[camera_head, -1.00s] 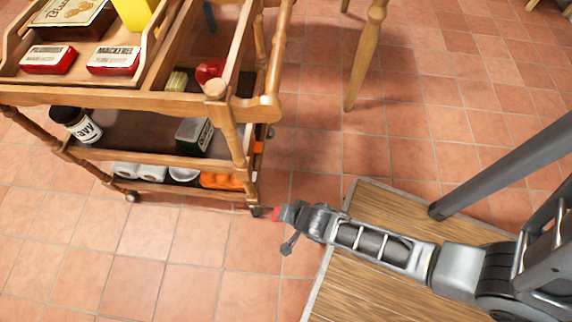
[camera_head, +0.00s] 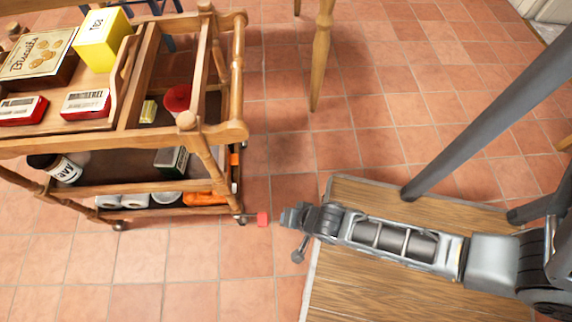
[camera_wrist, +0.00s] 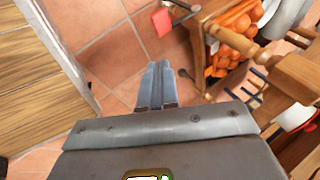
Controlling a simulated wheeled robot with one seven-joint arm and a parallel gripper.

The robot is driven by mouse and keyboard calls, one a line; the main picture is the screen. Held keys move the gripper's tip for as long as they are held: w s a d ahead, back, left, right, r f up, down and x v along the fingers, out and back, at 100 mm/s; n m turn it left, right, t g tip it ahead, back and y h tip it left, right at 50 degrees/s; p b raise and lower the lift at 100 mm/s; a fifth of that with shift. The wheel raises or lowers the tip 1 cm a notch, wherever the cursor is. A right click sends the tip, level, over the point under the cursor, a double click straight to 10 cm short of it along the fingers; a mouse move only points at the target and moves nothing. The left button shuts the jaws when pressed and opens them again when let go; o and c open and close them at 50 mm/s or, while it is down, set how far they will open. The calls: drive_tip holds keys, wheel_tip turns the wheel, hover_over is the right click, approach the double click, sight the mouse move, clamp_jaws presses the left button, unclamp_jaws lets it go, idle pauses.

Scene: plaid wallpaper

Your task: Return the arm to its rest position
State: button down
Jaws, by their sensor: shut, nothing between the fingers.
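My arm stretches from the right edge of the head view over a wooden board on the floor. My gripper (camera_head: 288,217) is at its left end, just past the board's left edge and a little right of the trolley's lower corner. In the wrist view my gripper (camera_wrist: 157,72) shows its two fingers together, with nothing between them. Tiled floor lies beyond the fingertips.
A wooden trolley (camera_head: 215,135) with tins, boxes and jars stands at left. A small red piece (camera_head: 262,219) is at its lower corner, close to my gripper. The wooden board (camera_head: 400,292) lies under my arm. A wooden leg (camera_head: 322,55) stands behind. Open tiles lie between.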

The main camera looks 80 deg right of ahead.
idle(0.4)
drive_tip(key=s+a+r+n+t+p, duration=0.1)
drive_tip(key=r+n+t+p, duration=0.2)
drive_tip(key=r, duration=1.6)
drive_tip(key=s+a+r+n+t+y+p, duration=0.1)
drive_tip(key=r+n+p, duration=0.7)
drive_tip(key=r, duration=1.1)
drive_tip(key=s+a+r+n+t+y+p, duration=0.1)
drive_tip(key=s+r+n+t+p, duration=0.2)
drive_tip(key=r+p, duration=0.5)
wheel_tip(320, 180, up, 12)
drive_tip(key=n+t, duration=0.1)
drive_tip(key=n, duration=0.1)
drive_tip(key=shift+s+n+t, duration=0.15)
drive_tip(key=shift+n+t, duration=0.25)
